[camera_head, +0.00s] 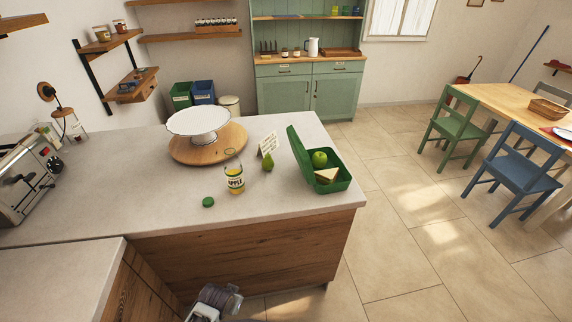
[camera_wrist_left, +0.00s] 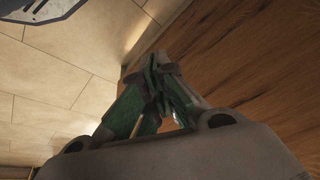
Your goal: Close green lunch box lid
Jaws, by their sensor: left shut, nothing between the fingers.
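The green lunch box (camera_head: 334,184) stands open near the right end of the counter. Its lid (camera_head: 298,156) is raised along the left side of the box, tilted up. A green apple (camera_head: 319,158) and a sandwich (camera_head: 326,176) are in the box. My left gripper (camera_wrist_left: 163,65) is shut and empty in the left wrist view, low beside the counter's wooden front, and apart from the lunch box. Part of one of my arms shows at the bottom of the head view, below the counter edge. My right gripper is not identifiable in either view.
On the counter (camera_head: 110,180) are an apple jar (camera_head: 234,180), its green cap (camera_head: 208,202), a pear (camera_head: 268,165), a small card (camera_head: 268,144) and a cake stand (camera_head: 198,122) on a round board (camera_head: 184,154). The counter's right edge lies close to the box; open floor is beyond.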

